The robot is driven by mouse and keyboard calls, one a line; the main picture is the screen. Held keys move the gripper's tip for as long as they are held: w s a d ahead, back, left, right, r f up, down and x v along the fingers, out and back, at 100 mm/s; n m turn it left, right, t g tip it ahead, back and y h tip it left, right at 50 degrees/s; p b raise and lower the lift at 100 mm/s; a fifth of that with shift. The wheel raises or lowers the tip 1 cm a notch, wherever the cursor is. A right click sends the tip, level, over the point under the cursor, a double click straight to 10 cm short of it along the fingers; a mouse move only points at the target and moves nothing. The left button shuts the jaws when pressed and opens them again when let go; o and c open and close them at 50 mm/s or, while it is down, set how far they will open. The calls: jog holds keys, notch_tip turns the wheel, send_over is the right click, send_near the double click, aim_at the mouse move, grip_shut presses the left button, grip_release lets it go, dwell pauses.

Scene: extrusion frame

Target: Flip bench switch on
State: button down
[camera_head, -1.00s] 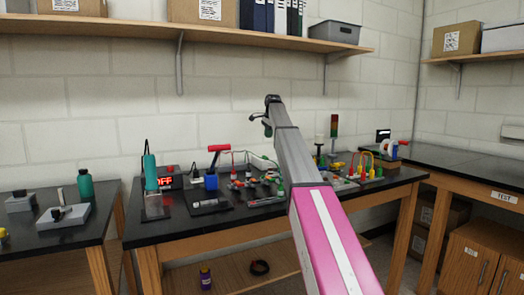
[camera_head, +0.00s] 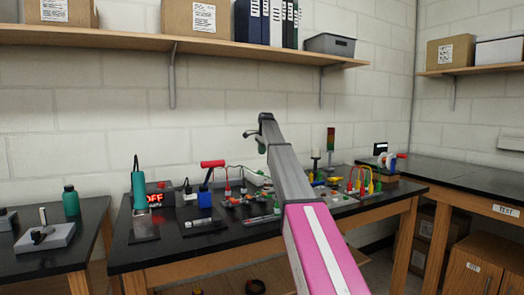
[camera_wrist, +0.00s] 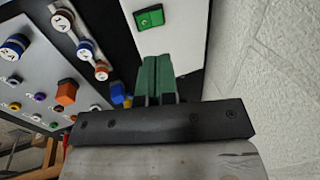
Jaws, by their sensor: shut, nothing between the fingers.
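In the wrist view a green switch (camera_wrist: 150,17) sits on a white panel (camera_wrist: 182,40) at the top. I cannot tell its on or off position. My gripper (camera_wrist: 157,62) is shut and empty, its two green fingers side by side. The fingertips point toward the switch, with a visible gap in the picture; the depth of that gap is unclear. In the head view my arm hides the gripper and I cannot make out the switch.
A grey panel with several coloured knobs (camera_wrist: 40,75) lies left of the fingers in the wrist view; a white wall (camera_wrist: 270,80) is close on the right. In the head view, tools and wired parts crowd the bench, including a red-handled device (camera_head: 212,164) and coloured leads (camera_head: 362,178).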

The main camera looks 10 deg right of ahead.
aim_at(260, 171)
jog(key=x, duration=1)
jog(key=shift+f, duration=0.1)
jog(key=shift+w+f, duration=0.1)
jog(key=shift+f, duration=0.1)
jog(key=shift+s+d+r, duration=0.1)
jog(key=shift+s, duration=0.3)
jog(key=shift+s+d+r, duration=0.1)
jog(key=shift+s+d, duration=0.05)
jog(key=shift+s, duration=0.25)
jog(key=shift+r, duration=0.1)
